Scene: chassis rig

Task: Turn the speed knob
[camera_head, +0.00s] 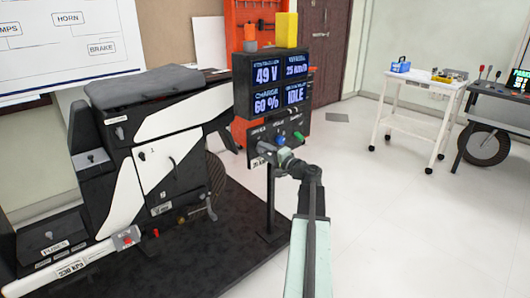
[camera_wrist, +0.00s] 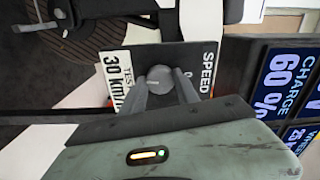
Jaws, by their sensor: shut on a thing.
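A second white plate reading TEST 30 km/h (camera_wrist: 118,75) is on the other side of the knob. In the head view my gripper (camera_head: 284,157) is at the lower part of the control panel under the display, and it hides the speed knob there.
The display box (camera_head: 271,82) shows 49 V, 60 % and IDLE above the panel. A blue knob (camera_head: 263,140) and a green knob (camera_head: 298,136) are close to my gripper. The black-and-white scooter rig (camera_head: 168,165) stands left. A white cart (camera_head: 423,100) stands right, with clear floor before it.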

